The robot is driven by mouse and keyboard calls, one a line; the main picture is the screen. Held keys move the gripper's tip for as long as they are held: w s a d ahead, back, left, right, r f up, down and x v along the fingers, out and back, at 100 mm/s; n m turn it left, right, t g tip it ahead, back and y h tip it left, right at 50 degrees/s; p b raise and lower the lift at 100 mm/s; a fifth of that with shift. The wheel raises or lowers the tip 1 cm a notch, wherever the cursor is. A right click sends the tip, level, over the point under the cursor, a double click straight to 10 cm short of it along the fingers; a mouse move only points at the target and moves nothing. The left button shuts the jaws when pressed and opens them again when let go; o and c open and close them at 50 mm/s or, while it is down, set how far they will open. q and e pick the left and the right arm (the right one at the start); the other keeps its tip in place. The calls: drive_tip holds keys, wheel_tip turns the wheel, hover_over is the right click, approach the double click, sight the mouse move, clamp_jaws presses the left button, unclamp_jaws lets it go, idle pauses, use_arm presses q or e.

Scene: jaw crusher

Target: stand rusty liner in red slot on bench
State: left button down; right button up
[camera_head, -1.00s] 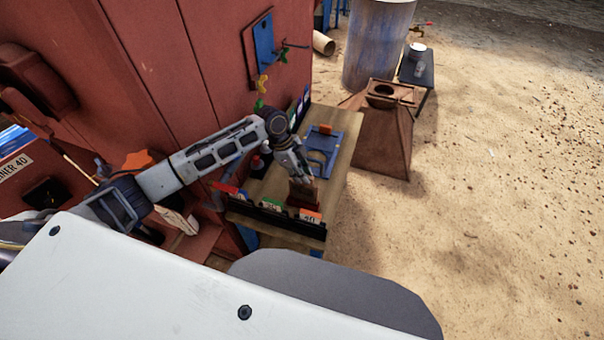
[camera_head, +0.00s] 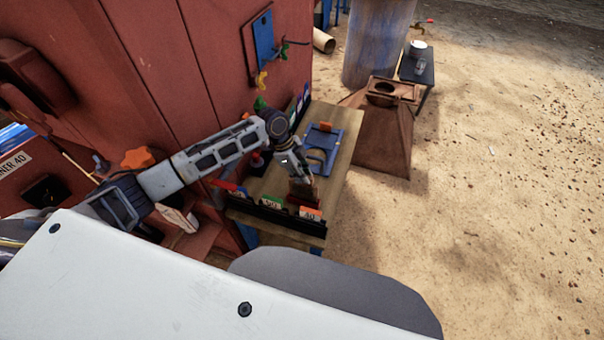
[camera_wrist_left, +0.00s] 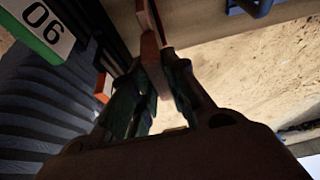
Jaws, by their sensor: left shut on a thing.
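The rusty liner (camera_head: 302,191) is a small brown plate, held upright over the bench near its front rack. My left gripper (camera_head: 304,180) is shut on it from above. In the left wrist view the liner (camera_wrist_left: 151,48) shows edge-on between the dark fingers of the gripper (camera_wrist_left: 157,72). The red slot (camera_head: 300,203) lies directly below the liner, behind the orange-labelled tag. The liner's lower edge meets the slot area in the head view; I cannot tell how deep it sits. My right gripper is not in view.
The wooden bench (camera_head: 339,182) carries a blue bracket plate (camera_head: 321,150) behind the gripper. A black rack (camera_head: 272,218) with green and orange tags runs along the front. The red machine wall (camera_head: 160,60) stands at left.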

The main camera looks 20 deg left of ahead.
use_arm(q)
drive_tip(key=shift+f+b, duration=0.65)
drive_tip(key=shift+f, duration=0.9)
idle(0.8)
drive_tip(key=c, duration=1.3)
unclamp_jaws()
drive_tip(key=shift+f, duration=0.1)
drive_tip(key=shift+v, duration=6.1)
drive_tip(key=shift+d, duration=0.1)
